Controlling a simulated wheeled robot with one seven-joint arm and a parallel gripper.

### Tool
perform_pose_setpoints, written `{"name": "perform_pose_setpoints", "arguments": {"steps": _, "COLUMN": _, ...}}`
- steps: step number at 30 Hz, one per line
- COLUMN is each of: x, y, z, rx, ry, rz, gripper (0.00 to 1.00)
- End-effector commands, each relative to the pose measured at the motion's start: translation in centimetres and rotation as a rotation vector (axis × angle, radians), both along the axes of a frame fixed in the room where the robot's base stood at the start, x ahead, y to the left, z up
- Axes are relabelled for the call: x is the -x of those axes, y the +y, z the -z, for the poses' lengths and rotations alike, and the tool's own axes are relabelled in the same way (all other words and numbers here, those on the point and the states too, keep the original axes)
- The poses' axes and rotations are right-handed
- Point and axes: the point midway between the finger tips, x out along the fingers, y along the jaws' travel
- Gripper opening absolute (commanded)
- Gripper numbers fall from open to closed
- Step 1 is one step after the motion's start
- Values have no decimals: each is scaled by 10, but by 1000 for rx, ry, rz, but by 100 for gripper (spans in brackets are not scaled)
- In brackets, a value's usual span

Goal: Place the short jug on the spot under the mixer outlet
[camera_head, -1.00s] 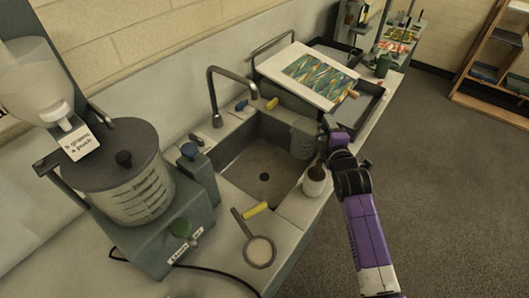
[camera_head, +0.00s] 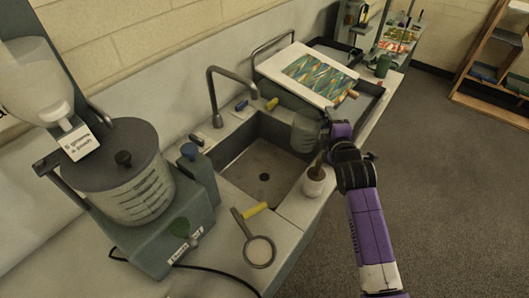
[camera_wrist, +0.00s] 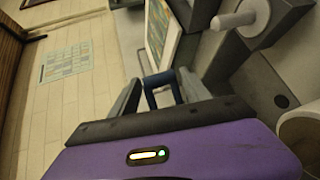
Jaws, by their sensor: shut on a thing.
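The short jug (camera_head: 304,134), a greyish see-through vessel, hangs over the far right part of the sink in the head view. My gripper (camera_head: 325,130) is at its right side, shut on it. In the wrist view a dark blue handle-like loop (camera_wrist: 151,84) sits between the two fingers of my gripper (camera_wrist: 160,97); the jug's body is hard to make out there. The mixer (camera_head: 128,190), a large lidded tank with marked walls, stands at the left. I cannot make out the spot under the outlet.
The sink (camera_head: 232,148) with its tall tap (camera_head: 212,92) lies between jug and mixer. A white pot (camera_head: 314,183) stands on the front rim. A round strainer (camera_head: 259,251) lies near the mixer. A patterned board (camera_head: 318,76) lies beyond the sink.

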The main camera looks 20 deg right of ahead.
Motion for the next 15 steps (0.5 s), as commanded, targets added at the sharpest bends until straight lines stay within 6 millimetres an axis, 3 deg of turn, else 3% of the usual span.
{"name": "perform_pose_setpoints", "arguments": {"steps": 4, "x": 0, "y": 0, "z": -10, "rx": 0, "ry": -2, "rz": 0, "gripper": 0}}
{"name": "perform_pose_setpoints", "arguments": {"steps": 15, "x": 0, "y": 0, "z": -11, "rx": -1, "ry": -1, "rz": 0, "gripper": 0}}
